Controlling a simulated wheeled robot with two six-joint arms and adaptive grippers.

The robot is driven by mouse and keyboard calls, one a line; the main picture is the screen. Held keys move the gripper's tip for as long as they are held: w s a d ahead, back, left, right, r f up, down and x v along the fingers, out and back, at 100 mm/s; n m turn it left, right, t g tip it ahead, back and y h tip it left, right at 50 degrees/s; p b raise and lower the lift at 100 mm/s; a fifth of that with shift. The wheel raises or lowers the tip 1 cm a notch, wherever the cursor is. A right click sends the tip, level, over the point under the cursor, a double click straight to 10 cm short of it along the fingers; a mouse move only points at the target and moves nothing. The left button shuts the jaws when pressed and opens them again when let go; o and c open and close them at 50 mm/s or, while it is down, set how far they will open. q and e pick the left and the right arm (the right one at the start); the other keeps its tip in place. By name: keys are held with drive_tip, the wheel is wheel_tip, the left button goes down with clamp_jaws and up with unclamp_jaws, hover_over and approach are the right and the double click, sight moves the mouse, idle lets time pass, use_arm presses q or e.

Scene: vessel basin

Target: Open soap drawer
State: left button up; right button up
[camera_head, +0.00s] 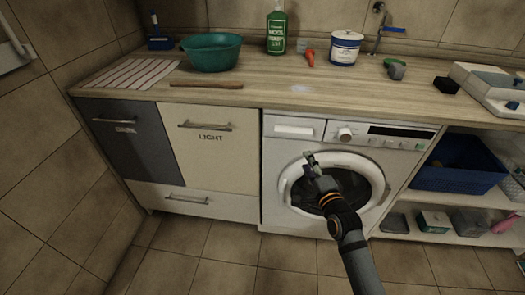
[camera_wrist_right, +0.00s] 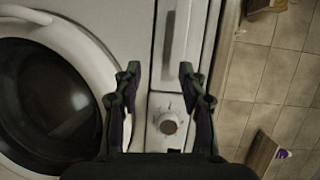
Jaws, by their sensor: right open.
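The washing machine (camera_head: 283,165) stands under the worktop. Its soap drawer (camera_head: 294,129) is a pale panel at the top left of the front, and it looks shut. In the right wrist view the soap drawer (camera_wrist_right: 178,40) is turned on its side, beyond the fingertips, above the dial. The dial (camera_head: 345,134) also shows in the right wrist view (camera_wrist_right: 168,123). My right gripper (camera_head: 311,159) is open and empty in front of the machine, below the drawer and over the upper left of the round door. The fingers (camera_wrist_right: 159,72) appear apart from the drawer. My left gripper is out of view.
The round door (camera_head: 376,180) has a raised white rim near my right gripper. The worktop (camera_head: 255,98) overhangs above, bearing a teal basin (camera_head: 211,52) and a green bottle (camera_head: 277,30). Cabinets (camera_head: 211,150) stand left, shelves with a blue basket (camera_head: 455,175) right. The floor in front is clear.

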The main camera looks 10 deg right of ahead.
sight(293, 136)
drive_tip(key=w, duration=0.3)
drive_tip(key=w+a+r+b, duration=0.1)
drive_tip(key=w, duration=0.2)
drive_tip(key=w+a+r+b, duration=0.1)
drive_tip(key=w, duration=0.2)
drive_tip(key=shift+w+r, duration=0.15)
drive_tip(key=shift+w, duration=0.6)
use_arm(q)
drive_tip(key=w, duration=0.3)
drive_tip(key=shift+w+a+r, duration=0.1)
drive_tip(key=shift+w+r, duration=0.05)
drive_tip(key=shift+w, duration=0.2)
use_arm(e)
drive_tip(key=shift+s+a, duration=0.1)
clamp_jaws()
